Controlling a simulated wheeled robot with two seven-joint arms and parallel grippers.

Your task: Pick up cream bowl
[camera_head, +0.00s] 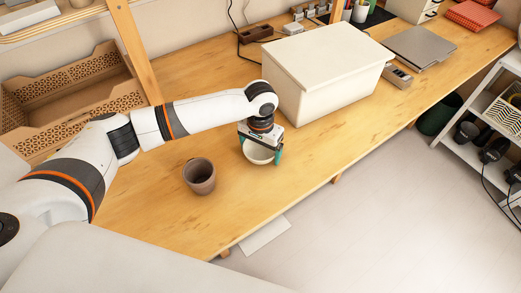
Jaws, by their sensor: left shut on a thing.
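The cream bowl (257,154) is on or just above the wooden table, in front of the large cream box; I cannot tell whether it touches the table. My left gripper (260,156) comes down over the bowl from above, with its teal fingertips at the bowl's sides, and is shut on it. The gripper body hides the back part of the bowl. My right gripper is not in view.
A large cream lidded box (318,85) stands close behind the gripper. A grey laptop (418,47) lies farther right. The wooden table (240,212) is clear in front, up to its edge.

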